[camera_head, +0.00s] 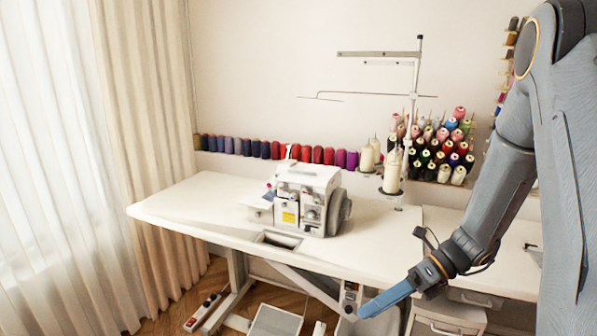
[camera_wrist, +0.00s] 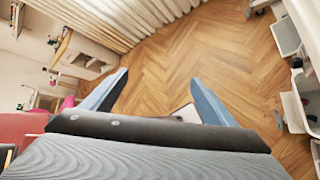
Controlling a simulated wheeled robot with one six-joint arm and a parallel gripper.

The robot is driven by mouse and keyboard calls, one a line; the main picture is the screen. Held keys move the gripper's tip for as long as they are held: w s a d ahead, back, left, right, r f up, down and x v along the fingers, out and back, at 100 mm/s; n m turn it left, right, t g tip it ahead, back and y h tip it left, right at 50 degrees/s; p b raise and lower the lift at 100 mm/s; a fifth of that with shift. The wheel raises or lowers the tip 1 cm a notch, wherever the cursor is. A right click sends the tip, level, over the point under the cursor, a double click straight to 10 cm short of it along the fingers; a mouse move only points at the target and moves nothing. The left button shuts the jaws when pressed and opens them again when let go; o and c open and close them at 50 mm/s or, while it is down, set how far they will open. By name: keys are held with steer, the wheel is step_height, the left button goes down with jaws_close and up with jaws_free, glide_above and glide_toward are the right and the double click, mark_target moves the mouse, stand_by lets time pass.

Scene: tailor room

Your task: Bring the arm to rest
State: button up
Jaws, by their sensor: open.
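My arm reaches down from the right side of the head view. My gripper (camera_head: 388,301) hangs in front of the table's front edge, its blue fingers pointing to the lower left. In the wrist view, my gripper (camera_wrist: 157,98) has its two blue fingers spread wide apart. It is open, with nothing between the fingers but a view of the wooden floor (camera_wrist: 165,65). From the head view I cannot tell whether it touches anything.
A white sewing table (camera_head: 190,205) carries a white sewing machine (camera_head: 308,190). Thread spools (camera_head: 440,150) stand along the wall. Drawers (camera_head: 445,322) stand below the table at the right, near my gripper. Curtains (camera_head: 140,130) hang at the left.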

steer(key=s+d+r+n+t+h, duration=0.1)
steer(key=s+n+h, duration=0.4)
steer(key=n, duration=0.8)
steer(key=s+d+r+n+t+h, duration=0.1)
steer(key=s+r+n+h, duration=0.2)
steer(key=n, duration=1.1)
steer(key=s+h, duration=0.2)
steer(key=h, duration=0.1)
steer(key=shift+d, duration=0.2)
steer(key=shift+r, duration=0.1)
steer(key=shift+c, duration=0.3)
